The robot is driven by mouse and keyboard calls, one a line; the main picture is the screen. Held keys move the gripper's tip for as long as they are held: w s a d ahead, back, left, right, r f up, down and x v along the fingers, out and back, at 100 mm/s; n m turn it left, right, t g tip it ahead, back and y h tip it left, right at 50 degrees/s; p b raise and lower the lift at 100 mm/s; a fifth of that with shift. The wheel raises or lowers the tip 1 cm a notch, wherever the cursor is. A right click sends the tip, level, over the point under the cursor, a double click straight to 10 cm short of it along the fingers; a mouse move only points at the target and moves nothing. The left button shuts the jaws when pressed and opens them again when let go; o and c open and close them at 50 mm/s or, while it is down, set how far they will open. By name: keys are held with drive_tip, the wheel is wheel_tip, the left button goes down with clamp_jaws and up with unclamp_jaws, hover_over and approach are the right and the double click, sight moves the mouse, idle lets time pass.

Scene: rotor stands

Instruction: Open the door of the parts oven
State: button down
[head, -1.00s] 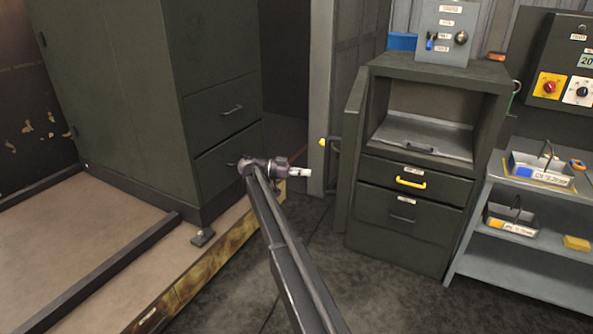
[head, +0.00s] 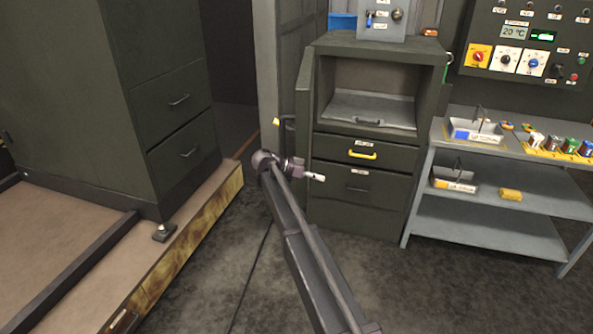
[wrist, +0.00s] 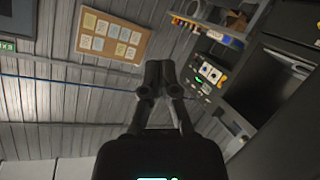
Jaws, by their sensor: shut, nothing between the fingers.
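No label naming the parts oven is readable. A dark green cabinet (head: 427,110) has an open upper compartment with a grey tray or flap inside and drawers below. A narrow upright panel (head: 304,105) stands out along its left side, and a dark handle-like bar (head: 288,123) shows left of it. I cannot tell for sure whether this panel is a door. My gripper (head: 318,177) is shut and empty, and appears in front of the lower drawer. In the wrist view my gripper (wrist: 160,72) points at the wall, with the cabinet's compartment (wrist: 262,88) to its right.
A grey shelf (head: 490,205) with trays and small parts stands right of the cabinet, below a control panel (head: 527,40) reading 20 °C. A tall dark cabinet (head: 95,100) stands on a platform (head: 205,225) at left.

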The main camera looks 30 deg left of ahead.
drive_tip(key=d+f+n+g+y, duration=0.2)
drive_tip(key=d+f+g, duration=0.15)
drive_tip(key=d, duration=1.45)
drive_tip(key=d+f+n+g+y, duration=0.2)
drive_tip(key=d+f, duration=0.3)
drive_tip(key=d, duration=1.2)
drive_tip(key=s+d+f+n+g+y, duration=0.1)
drive_tip(key=s+d+y, duration=0.3)
drive_tip(key=s+d, duration=0.5)
drive_tip(key=s+d+f+n+g+y, duration=0.1)
drive_tip(key=s+d+f+y, duration=0.2)
drive_tip(key=s+d, duration=0.6)
drive_tip(key=d+y, duration=0.1)
drive_tip(key=d, duration=0.3)
drive_tip(key=shift+d, duration=0.15)
drive_tip(key=shift+s+f, duration=0.1)
drive_tip(key=shift+s, duration=0.1)
